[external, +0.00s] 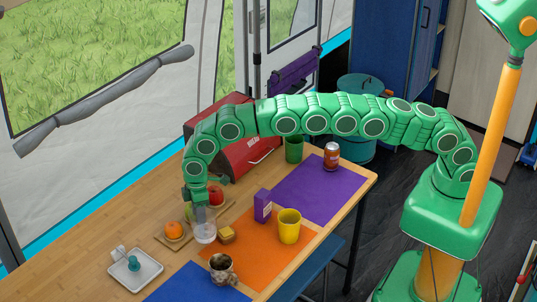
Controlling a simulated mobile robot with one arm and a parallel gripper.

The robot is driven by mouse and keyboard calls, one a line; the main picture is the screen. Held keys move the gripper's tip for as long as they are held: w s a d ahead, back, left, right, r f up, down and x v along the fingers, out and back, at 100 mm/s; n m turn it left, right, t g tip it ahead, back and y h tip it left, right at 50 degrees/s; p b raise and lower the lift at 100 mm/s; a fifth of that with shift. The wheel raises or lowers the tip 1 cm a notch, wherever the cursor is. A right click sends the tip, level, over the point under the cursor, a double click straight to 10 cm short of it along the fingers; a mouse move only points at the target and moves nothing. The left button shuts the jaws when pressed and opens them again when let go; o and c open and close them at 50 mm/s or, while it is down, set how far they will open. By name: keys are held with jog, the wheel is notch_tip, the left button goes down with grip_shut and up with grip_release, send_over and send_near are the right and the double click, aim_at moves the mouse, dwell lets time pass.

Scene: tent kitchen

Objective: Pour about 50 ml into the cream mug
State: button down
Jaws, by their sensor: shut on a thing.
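My gripper (199,204) points down over the near left part of the wooden table. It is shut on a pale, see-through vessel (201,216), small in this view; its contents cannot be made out. A whitish, cup-like shape (205,234) shows right at the vessel's lower end. I cannot tell whether it is the cream mug under the vessel or the vessel's own lower part. A yellow mug (289,227) stands upright on the orange mat (262,262). A dark and cream patterned mug (222,269) stands at the mat's front left.
A purple carton (262,206) and a small yellow-brown block (226,235) stand near my gripper. An orange (174,230) lies left, a red fruit (215,195) behind. A tray (117,277) holds a teal item. A red box (240,150), green cup (293,149) and jar (331,156) stand farther back.

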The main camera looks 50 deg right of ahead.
aim_at(208, 229)
jog(key=shift+s+a+r+t+h, duration=0.1)
jog(key=shift+s+a+t+h, duration=0.1)
jog(key=shift+s+t+h, duration=0.3)
jog(key=shift+s+a+r+t+h, duration=0.1)
jog(key=shift+s+a+t+h, duration=0.15)
jog(key=shift+t, duration=0.45)
jog(key=s+t, duration=0.1)
jog(key=s+a+r+t+h, duration=0.1)
jog(key=shift+s+a+r+t, duration=0.1)
jog(key=shift+r+t, duration=0.2)
jog(key=shift+s+a+r+t+h, duration=0.55)
jog(key=shift+s+r+t, duration=0.25)
jog(key=shift+s+r, duration=0.1)
jog(key=shift+s+a+r+t+h, duration=0.15)
jog(key=shift+s+r+t+h, duration=0.25)
jog(key=shift+t, duration=0.25)
jog(key=shift+s+a+r+t+h, duration=0.2)
jog(key=shift+r+t+h, duration=0.15)
jog(key=shift+r+t, duration=0.25)
jog(key=shift+s+a+r+t+h, duration=0.15)
jog(key=shift+s+r+t+h, duration=0.2)
jog(key=shift+t, duration=0.4)
jog(key=shift+s+a+t, duration=0.1)
jog(key=shift+s+t, duration=0.05)
jog(key=shift+t, duration=0.15)
jog(key=shift+s+a+r+t+h+b, duration=0.1)
jog(key=shift+s+r+t+h+b, duration=0.05)
jog(key=shift+r+t+h+b, duration=0.2)
